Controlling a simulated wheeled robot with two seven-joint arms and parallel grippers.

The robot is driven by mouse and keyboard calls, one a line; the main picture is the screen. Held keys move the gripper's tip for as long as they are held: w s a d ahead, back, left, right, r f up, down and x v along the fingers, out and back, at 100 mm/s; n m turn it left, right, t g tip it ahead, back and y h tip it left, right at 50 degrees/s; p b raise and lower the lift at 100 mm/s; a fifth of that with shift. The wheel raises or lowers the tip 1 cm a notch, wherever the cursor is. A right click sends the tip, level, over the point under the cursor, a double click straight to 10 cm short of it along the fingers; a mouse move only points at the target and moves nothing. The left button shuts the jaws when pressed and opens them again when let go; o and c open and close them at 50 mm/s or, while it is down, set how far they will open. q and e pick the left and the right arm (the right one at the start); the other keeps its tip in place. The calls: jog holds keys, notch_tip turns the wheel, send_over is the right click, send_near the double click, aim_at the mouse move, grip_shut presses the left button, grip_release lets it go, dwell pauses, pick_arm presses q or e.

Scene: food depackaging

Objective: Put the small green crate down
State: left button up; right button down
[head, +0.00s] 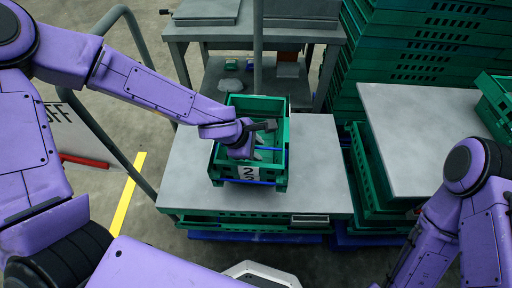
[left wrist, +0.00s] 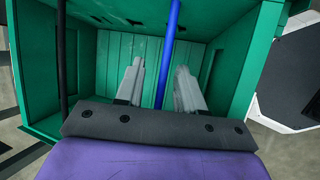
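The small green crate (head: 279,168) sits on the grey tabletop (head: 325,180) in the middle of the head view. It has a white number label on its front and blue bars. My left gripper (head: 256,153) reaches into the crate from above. In the left wrist view its two fingers (left wrist: 160,88) stand apart inside the crate (left wrist: 238,68), with a blue bar (left wrist: 170,45) running between them. A gap shows beside the bar, so the gripper looks open around it. My right gripper is out of view; only part of the right arm shows.
Tall stacks of green crates (head: 415,50) stand at the back right. Another grey top (head: 425,130) lies to the right, with a green crate (head: 497,100) at its edge. A grey bench (head: 235,30) stands behind. A curved rail (head: 110,140) runs on the left.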

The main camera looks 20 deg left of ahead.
pick_arm(q)
jog(key=p+v, duration=0.6)
jog(key=v, duration=0.6)
jog(key=shift+s+d+f, duration=0.1)
jog(key=shift+s, duration=0.05)
